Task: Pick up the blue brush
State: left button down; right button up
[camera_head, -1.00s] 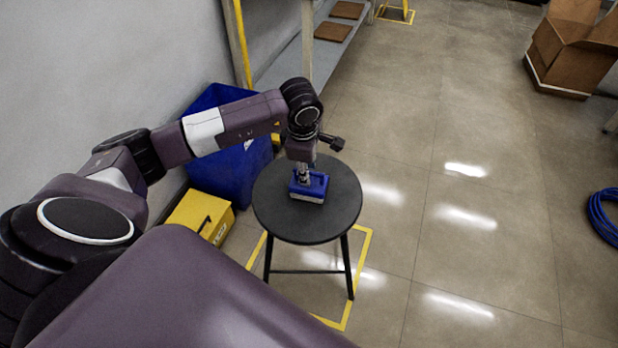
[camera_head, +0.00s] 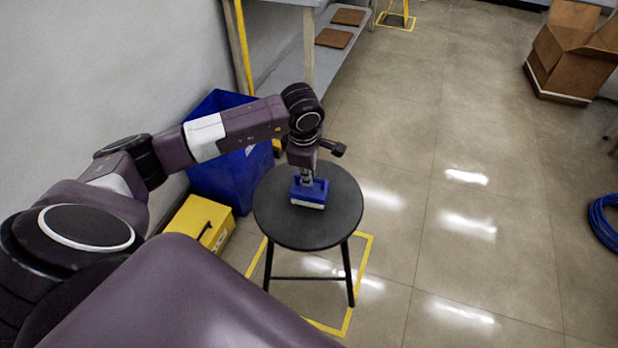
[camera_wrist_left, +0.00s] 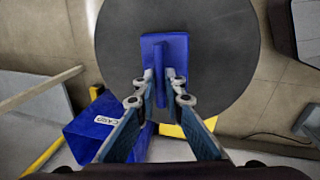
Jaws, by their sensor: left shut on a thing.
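The blue brush (camera_head: 320,190) has a blue block with a raised handle and a pale underside. It is at the middle of the round dark stool top (camera_head: 285,228); I cannot tell whether it rests on the top or is just above it. My left gripper (camera_head: 308,180) points down over it and is shut on its handle. In the left wrist view the brush (camera_wrist_left: 178,52) shows its flat blue back, and the fingers of the left gripper (camera_wrist_left: 159,82) close on the ridge-like handle from both sides. My right gripper is not in view.
A blue bin (camera_head: 222,170) stands left of the stool by the wall, with a yellow box (camera_head: 196,221) in front of it. Yellow tape (camera_head: 365,262) marks the floor around the stool. A cardboard box (camera_head: 572,60) and blue coil (camera_head: 604,220) lie right. The floor between is clear.

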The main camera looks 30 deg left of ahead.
pick_arm(q)
notch_tip(320, 180, up, 20)
jog(key=p, duration=0.3)
jog(key=shift+f, duration=0.15)
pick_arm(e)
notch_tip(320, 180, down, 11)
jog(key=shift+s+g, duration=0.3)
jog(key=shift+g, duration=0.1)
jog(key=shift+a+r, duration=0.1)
pick_arm(q)
jog(key=c, duration=2.5)
grip_release()
jog(key=shift+c, duration=0.2)
grip_shut()
